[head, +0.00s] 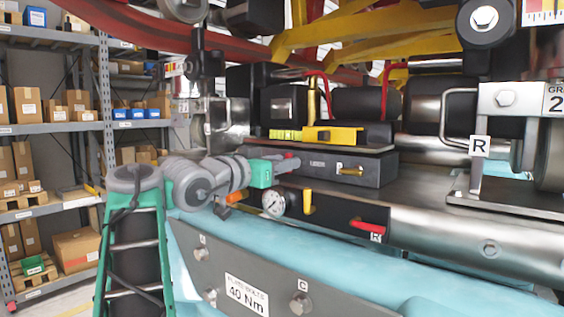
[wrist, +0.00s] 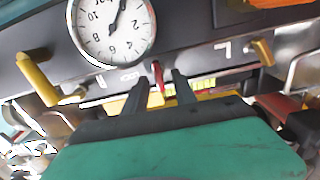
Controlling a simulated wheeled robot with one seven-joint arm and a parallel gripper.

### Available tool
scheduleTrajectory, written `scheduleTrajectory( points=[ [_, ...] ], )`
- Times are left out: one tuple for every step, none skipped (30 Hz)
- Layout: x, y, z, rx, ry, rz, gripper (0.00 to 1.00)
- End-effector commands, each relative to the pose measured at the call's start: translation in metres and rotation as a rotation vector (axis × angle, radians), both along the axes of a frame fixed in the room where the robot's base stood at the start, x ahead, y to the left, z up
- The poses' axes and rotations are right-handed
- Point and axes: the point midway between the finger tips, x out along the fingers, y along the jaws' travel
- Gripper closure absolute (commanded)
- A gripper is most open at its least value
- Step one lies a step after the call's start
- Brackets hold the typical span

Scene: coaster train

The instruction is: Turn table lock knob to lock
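A small red knob or lever (wrist: 158,76) shows between my fingertips in the wrist view, on a dark panel; I take it to be the table lock knob. In the head view a bit of red (head: 289,156) shows at the tip of my green gripper (head: 281,164), at the left end of a dark box (head: 330,173). My gripper (wrist: 159,80) has its two dark fingers apart, one on each side of the red part, with gaps visible. Small lettering beside it is unreadable. The knob's setting cannot be told.
A pressure gauge (head: 273,203) sits just below my gripper, with a yellow lever (head: 308,201) beside it. A red handle (head: 369,227) is lower right. A yellow knob marked P (head: 350,170) is on the box. Shelves (head: 50,128) stand at the left.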

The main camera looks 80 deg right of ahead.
Motion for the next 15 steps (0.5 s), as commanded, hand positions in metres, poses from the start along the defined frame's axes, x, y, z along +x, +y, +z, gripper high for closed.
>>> scheduleTrajectory(
  points=[
    [-0.0002, 0.0001, -0.0002, 0.0, 0.0, 0.0, 0.67],
    [-0.0003, 0.0001, -0.0002, 0.0, 0.0, -0.001, 0.67],
    [-0.0004, 0.0001, -0.0002, 0.0, 0.0, -0.001, 0.69],
    [-0.0005, 0.0001, -0.0002, 0.0, 0.0, -0.001, 0.71],
    [-0.0006, 0.0001, -0.0002, 0.0, 0.0, -0.001, 0.74],
    [-0.0007, 0.0001, -0.0001, 0.0, 0.0, -0.002, 0.77],
    [-0.0008, 0.0001, -0.0001, 0.0, 0.0, -0.002, 0.8],
    [-0.0008, 0.0001, -0.0001, 0.0, 0.0, -0.002, 0.82],
    [-0.0009, 0.0002, -0.0001, 0.0, 0.0, -0.002, 0.85],
    [-0.0009, 0.0002, -0.0001, 0.0, 0.0, -0.002, 0.88],
    [-0.0009, 0.0002, -0.0001, 0.0, 0.0, -0.002, 0.9],
    [-0.001, 0.0002, 0.0, 0.0, 0.0, -0.002, 0.93],
    [-0.001, 0.0002, 0.0, 0.0, 0.0, -0.002, 0.96],
    [-0.001, 0.0002, 0.0, 0.0, 0.0, -0.002, 0.98],
    [-0.001, 0.0002, 0.0, 0.0, 0.0, -0.002, 1.0]
  ],
)
